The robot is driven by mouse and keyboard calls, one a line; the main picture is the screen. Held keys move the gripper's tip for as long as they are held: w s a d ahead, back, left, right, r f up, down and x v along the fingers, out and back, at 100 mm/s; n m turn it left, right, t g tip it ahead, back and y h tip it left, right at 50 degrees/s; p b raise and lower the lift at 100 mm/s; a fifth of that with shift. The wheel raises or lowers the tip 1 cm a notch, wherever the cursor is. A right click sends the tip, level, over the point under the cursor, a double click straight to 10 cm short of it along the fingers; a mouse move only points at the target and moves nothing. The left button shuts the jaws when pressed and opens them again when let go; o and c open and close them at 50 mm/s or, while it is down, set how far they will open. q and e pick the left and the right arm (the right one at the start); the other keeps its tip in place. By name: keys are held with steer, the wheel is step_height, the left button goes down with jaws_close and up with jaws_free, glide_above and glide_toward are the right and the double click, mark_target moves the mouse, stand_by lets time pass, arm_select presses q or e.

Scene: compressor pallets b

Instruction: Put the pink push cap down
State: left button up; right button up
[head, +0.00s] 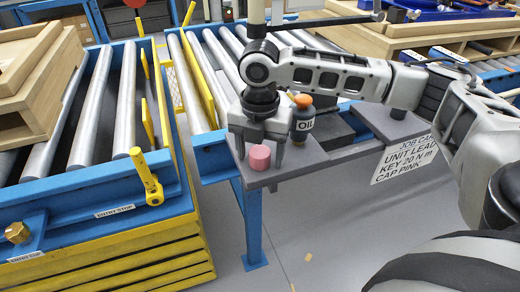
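The pink push cap (260,157) is a short pink cylinder. It stands upright on a grey shelf plate (312,158) at the end of the blue roller conveyor. My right gripper (260,160) points down over the plate. Its two fingers are apart, one on each side of the cap, and a gap seems to show between each finger and the cap. My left gripper is not in view.
An orange-topped oil bottle (302,118) stands close behind my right gripper. A job card (405,158) reading "CAP PINK" hangs at the right. A yellow lever (147,178) rises from the left conveyor (100,212). Wooden pallets (38,70) sit at the far left.

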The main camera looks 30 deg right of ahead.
mark_target(260, 151)
steer(key=shift+r, duration=0.1)
step_height(260, 151, up, 8)
steer(key=shift+f, duration=0.25)
stand_by(0.7)
